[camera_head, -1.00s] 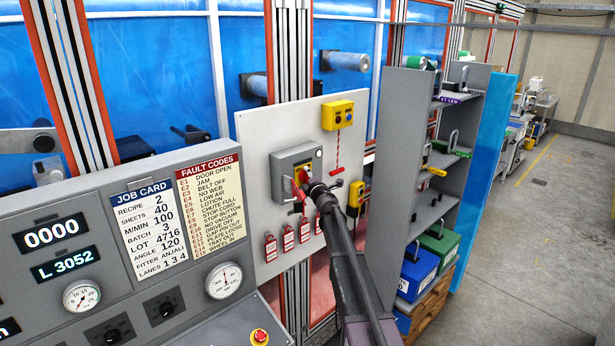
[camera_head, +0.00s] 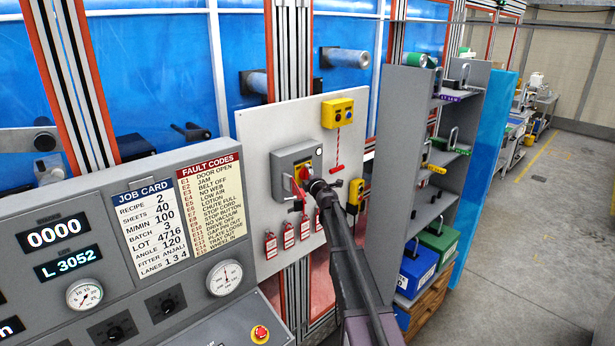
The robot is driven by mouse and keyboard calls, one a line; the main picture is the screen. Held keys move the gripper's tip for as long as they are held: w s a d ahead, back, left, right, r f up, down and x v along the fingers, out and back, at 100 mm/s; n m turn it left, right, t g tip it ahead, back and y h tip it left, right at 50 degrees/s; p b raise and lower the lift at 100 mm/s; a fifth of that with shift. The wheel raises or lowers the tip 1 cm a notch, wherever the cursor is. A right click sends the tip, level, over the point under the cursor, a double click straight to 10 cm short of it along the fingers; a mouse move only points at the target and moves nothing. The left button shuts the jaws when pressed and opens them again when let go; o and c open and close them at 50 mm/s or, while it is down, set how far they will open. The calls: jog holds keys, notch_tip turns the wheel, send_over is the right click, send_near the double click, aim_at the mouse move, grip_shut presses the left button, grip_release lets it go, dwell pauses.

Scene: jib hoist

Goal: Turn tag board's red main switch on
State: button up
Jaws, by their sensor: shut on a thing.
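The tag board (camera_head: 262,135) is a pale upright panel with a grey switch box (camera_head: 283,163) near its middle. The red main switch (camera_head: 305,173) sits on a yellow plate on the box's front. My gripper (camera_head: 303,187) is at the switch and is shut on it. My dark arm comes up from the lower right and hides part of the switch and the board behind it. The exact angle of the switch handle is hard to tell.
Several red lockout tags (camera_head: 289,235) hang along the board's lower part. A yellow button box (camera_head: 338,113) with a red pull cord is at upper right. A grey console (camera_head: 130,290) stands at left, a grey shelf (camera_head: 393,150) at right. The floor beyond is clear.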

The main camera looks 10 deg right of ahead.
jog(key=o, duration=0.9)
jog(key=shift+c, duration=0.2)
jog(key=shift+s, duration=0.15)
jog(key=s+d, duration=0.1)
jog(key=s, duration=1)
jog(key=shift+s+d, duration=0.3)
jog(key=shift+s, duration=0.1)
